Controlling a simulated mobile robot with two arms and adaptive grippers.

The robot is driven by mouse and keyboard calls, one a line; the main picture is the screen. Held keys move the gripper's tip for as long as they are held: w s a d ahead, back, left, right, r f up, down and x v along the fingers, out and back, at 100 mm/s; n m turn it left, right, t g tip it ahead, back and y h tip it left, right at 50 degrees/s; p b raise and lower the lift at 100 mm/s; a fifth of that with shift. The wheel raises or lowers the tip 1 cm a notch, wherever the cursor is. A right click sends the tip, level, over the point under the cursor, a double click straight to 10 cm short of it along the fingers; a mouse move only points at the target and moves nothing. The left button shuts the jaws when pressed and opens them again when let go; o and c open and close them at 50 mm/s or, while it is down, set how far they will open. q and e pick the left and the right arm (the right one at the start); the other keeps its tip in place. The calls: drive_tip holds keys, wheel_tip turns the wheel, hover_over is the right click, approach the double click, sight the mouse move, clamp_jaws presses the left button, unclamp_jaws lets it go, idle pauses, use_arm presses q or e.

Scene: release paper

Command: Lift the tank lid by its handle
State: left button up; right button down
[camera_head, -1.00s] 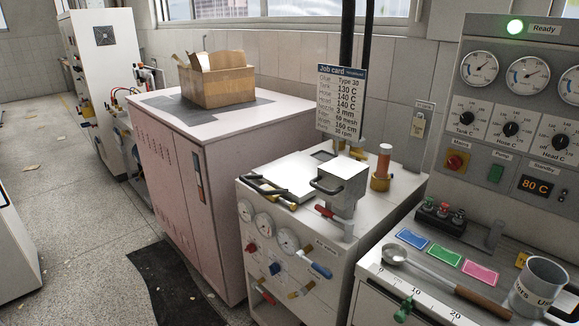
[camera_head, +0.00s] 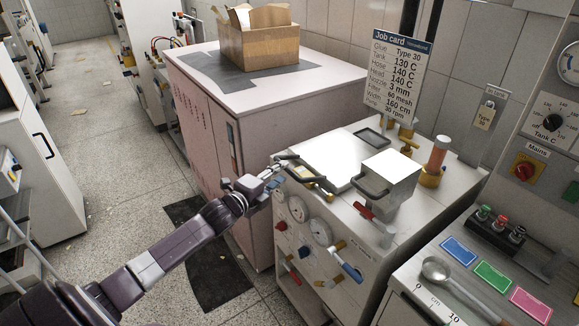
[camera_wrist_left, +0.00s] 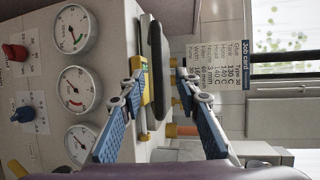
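The tank lid (camera_head: 328,158) is a flat pale plate on top of the white machine, apparently lying flat. Its dark handle (camera_head: 308,173) is at the front left edge, near yellow fittings. My left gripper (camera_head: 277,168) reaches in from the left, close to the handle's near end. In the left wrist view its two blue-padded fingers (camera_wrist_left: 160,68) are spread apart. The dark handle (camera_wrist_left: 156,75) shows between them, beyond or level with the tips; I cannot tell whether they touch. The fingers hold nothing. My right gripper is not in view.
A metal block with its own handle (camera_head: 392,178) stands right of the lid. Gauges (camera_head: 320,231) and levers fill the machine's front. A pink cabinet (camera_head: 207,135) with a cardboard box (camera_head: 258,42) stands left.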

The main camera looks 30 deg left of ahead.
sight(287, 169)
use_arm(q)
drive_tip(key=shift+w+f+p, duration=0.15)
drive_tip(key=shift+w+f, duration=0.1)
drive_tip(key=shift+w, duration=0.9)
drive_tip(key=shift+w+f+p, duration=0.15)
drive_tip(key=shift+w+f, duration=0.05)
drive_tip(key=shift+w, duration=0.95)
drive_tip(key=shift+c, duration=0.4)
clamp_jaws()
